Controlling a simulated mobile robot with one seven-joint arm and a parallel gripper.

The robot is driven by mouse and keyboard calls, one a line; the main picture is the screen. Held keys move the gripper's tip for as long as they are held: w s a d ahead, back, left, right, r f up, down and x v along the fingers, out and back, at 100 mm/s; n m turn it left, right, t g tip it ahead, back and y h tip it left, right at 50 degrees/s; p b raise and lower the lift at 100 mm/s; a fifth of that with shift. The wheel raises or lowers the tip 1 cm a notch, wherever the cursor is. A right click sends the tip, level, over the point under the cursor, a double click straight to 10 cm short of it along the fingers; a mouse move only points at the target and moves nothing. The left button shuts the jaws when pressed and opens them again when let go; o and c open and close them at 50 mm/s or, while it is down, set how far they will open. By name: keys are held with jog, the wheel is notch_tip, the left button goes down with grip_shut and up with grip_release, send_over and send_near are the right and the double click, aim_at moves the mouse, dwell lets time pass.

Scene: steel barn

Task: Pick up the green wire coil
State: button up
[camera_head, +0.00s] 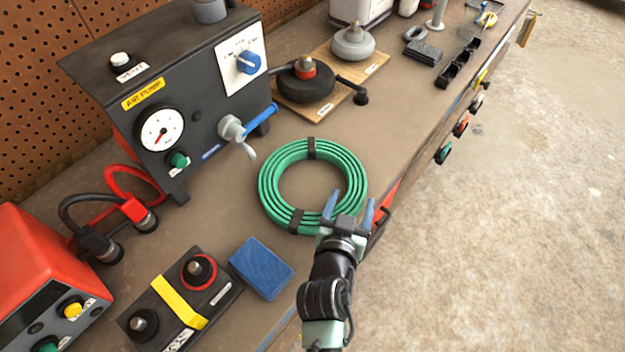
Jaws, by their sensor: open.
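The green wire coil (277,171) lies flat on the brown workbench, bound with two dark straps. My gripper (350,205) is at the coil's near right side, with its two blue fingers spread apart. The left finger overlaps the coil's near right rim in the picture, and the right finger is outside the rim, towards the bench's front edge. I cannot tell whether the fingers touch the coil or how high they are above it. My gripper hides a small part of the coil's near right rim.
A dark air pump box (185,85) with a blue-handled valve stands behind the coil at left. A blue block (261,268) and a battery (150,318) with a yellow strap lie nearer. A round weight (352,42) stands farther back. Bare benchtop (400,110) lies to the coil's right.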

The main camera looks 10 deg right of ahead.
aim_at(355, 190)
jog(key=x, duration=0.5)
grip_shut()
dwell(0.3)
dwell(0.9)
jog(key=shift+r, duration=0.2)
